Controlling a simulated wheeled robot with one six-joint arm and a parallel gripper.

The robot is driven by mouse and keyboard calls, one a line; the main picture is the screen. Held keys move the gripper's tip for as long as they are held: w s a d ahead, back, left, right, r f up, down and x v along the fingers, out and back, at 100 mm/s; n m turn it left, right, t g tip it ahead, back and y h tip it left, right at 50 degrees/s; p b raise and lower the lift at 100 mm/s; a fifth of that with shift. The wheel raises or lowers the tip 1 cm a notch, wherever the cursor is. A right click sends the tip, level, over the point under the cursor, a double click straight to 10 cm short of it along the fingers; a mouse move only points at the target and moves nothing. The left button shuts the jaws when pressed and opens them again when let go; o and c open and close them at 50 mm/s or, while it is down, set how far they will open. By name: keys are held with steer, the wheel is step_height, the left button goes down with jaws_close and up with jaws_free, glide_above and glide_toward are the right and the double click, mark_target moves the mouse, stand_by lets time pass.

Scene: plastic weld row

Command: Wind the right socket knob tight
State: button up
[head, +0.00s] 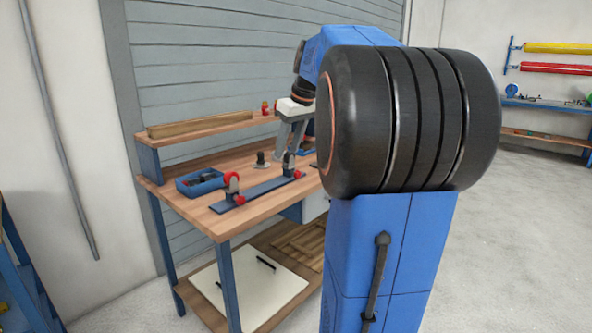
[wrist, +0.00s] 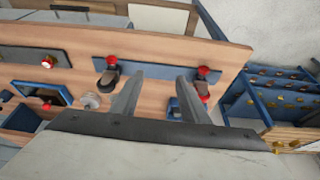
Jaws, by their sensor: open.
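A dark blue strip (head: 265,190) lies on the bench, with a dark upright socket and red knob near each end. The right knob (head: 298,174) by the head view is the left knob (wrist: 112,62) in the wrist view. The other knob (head: 241,200) is at the right in the wrist view (wrist: 203,72). My gripper (head: 285,153) is above the bench near the right socket. In the wrist view its open, empty fingers (wrist: 158,78) appear between the two knobs, touching neither. I cannot tell how tight either knob is.
A blue tray (head: 201,182) and a small grey piece (head: 261,160) stand behind the strip. A second strip (wrist: 20,56) with a red knob (wrist: 48,62) lies left in the wrist view. A raised shelf (head: 200,128) runs along the bench's back. A blue rack (wrist: 265,90) stands beyond.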

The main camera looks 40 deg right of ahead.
steer(key=w+d+r, duration=0.2)
steer(key=d, duration=1.1)
glide_toward(297, 175)
steer(key=x, duration=0.5)
steer(key=d+x, duration=0.1)
steer(key=x, duration=0.2)
steer(key=shift+w, duration=0.3)
